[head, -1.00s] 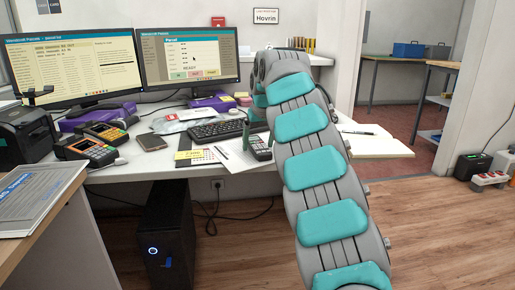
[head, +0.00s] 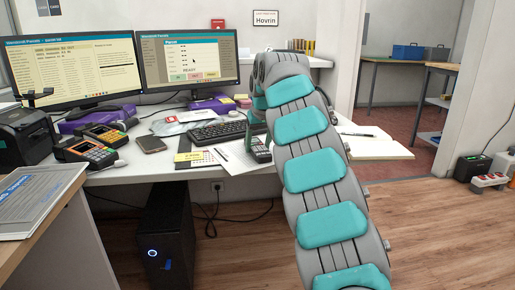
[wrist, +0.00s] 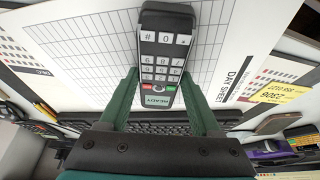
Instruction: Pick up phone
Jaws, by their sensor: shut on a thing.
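A dark cordless phone (head: 260,152) with a number keypad stands tilted over a printed sheet near the desk's front edge. The wrist view shows the phone (wrist: 162,62) close up, with grey keys and a lit green display reading READY. My gripper (wrist: 161,84) has its green fingers on either side of the phone, shut on it. In the head view my gripper (head: 250,138) is partly hidden behind my arm. I cannot tell whether the phone touches the desk.
A flat smartphone (head: 150,144) lies left on the desk. A keyboard (head: 218,131), two monitors (head: 188,56) and card terminals (head: 85,149) stand around. Bare floor is in front.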

